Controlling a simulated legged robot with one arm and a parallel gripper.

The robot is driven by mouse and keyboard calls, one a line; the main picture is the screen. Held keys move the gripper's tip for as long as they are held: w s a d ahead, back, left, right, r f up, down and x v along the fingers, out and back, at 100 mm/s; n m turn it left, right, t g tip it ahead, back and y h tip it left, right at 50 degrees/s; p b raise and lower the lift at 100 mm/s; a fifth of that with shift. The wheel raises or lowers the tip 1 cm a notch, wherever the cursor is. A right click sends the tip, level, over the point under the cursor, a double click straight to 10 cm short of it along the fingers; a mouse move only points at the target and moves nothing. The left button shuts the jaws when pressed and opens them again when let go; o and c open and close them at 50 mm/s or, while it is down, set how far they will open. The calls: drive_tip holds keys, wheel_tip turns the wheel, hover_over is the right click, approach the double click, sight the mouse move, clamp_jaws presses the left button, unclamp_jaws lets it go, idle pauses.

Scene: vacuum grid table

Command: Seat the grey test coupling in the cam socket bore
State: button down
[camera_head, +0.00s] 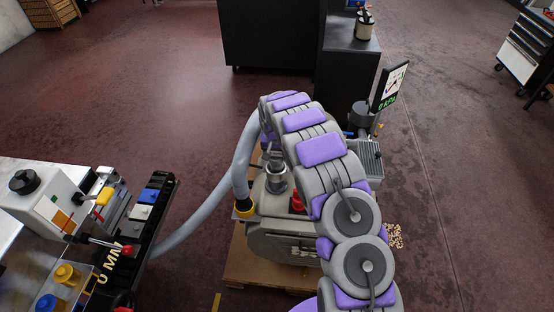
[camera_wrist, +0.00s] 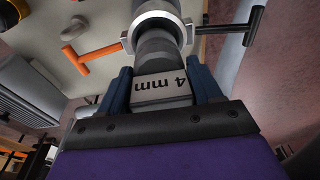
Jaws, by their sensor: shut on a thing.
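The grey test coupling (camera_wrist: 157,52) is a dark grey cylinder on a pale block marked "4 mm". My gripper (camera_wrist: 161,76) is shut on that block, with one dark blue finger on each side. The cam socket (camera_wrist: 136,30) shows in the wrist view as a light grey ring with a lever on either side, the left one orange and the right one dark. The coupling's far end is at the ring's mouth; how deep it sits I cannot tell. In the head view a grey cylindrical fitting (camera_head: 275,180) stands on the machine beside my arm; my gripper is hidden there.
The grey machine (camera_head: 285,244) stands on a wooden pallet (camera_head: 236,265), with a red knob (camera_head: 298,201) and a display panel (camera_head: 391,84). A thick grey hose (camera_head: 205,217) runs to its left. A black rack (camera_head: 163,207) with several coloured blocks is at left. Open floor lies around.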

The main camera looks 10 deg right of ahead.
drive_tip(key=shift+s+a+f+g, duration=0.15)
drive_tip(key=shift+s+a+f, duration=0.05)
drive_tip(key=shift+f, duration=0.4)
drive_tip(key=shift+s+a+f+g, duration=0.15)
drive_tip(key=shift+a+f, duration=0.05)
drive_tip(key=shift+f, duration=0.35)
drive_tip(key=shift+d, duration=0.15)
drive_tip(key=c, duration=0.6)
unclamp_jaws()
drive_tip(key=shift+w+d+f, duration=0.25)
drive_tip(key=shift+f, duration=0.05)
drive_tip(key=shift+o, duration=0.8)
drive_tip(key=shift+w+d, duration=0.15)
drive_tip(key=shift+o, duration=1.2)
drive_tip(key=shift+r, duration=0.2)
drive_tip(key=shift+a+r, duration=0.1)
drive_tip(key=shift+a, duration=0.15)
drive_tip(key=shift+r, duration=0.1)
